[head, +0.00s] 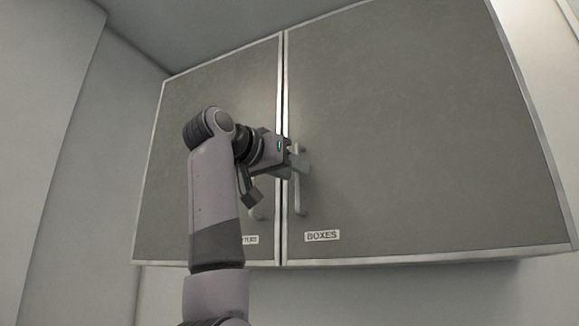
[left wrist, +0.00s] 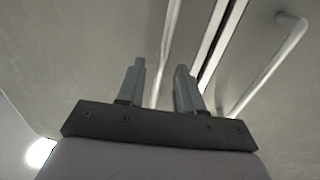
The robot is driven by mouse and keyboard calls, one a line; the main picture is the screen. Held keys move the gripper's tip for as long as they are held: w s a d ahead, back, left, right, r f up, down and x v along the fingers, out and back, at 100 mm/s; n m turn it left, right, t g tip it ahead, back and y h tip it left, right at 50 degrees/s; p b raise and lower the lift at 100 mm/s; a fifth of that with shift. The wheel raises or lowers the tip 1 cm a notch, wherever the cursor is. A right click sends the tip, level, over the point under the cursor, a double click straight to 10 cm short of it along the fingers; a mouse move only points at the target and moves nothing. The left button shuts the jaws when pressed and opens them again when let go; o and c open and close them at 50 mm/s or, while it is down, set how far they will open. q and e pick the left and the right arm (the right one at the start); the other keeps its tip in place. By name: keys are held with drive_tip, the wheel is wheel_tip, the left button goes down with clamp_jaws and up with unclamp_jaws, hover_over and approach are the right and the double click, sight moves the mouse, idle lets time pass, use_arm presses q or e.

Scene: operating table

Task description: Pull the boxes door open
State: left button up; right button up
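The boxes door (head: 420,130) is the large grey right-hand door of a wall cabinet, marked by a BOXES label (head: 322,236). It looks shut, flush with the frame. Its upright bar handle (head: 298,198) is near the seam between the doors, partly hidden by my left gripper (head: 300,163). In the left wrist view the left gripper's fingers (left wrist: 160,85) stand apart, and a bar handle (left wrist: 166,50) shows in the gap between them. I see no clear contact on the bar. My right gripper is not in view.
The cabinet's left door (head: 180,150) is shut, with its own handle (head: 256,208) close beside, partly behind my arm. A second handle also shows in the left wrist view (left wrist: 268,68). The space in front of the boxes door to the right is clear.

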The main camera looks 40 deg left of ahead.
use_arm(q)
clamp_jaws()
idle(1.3)
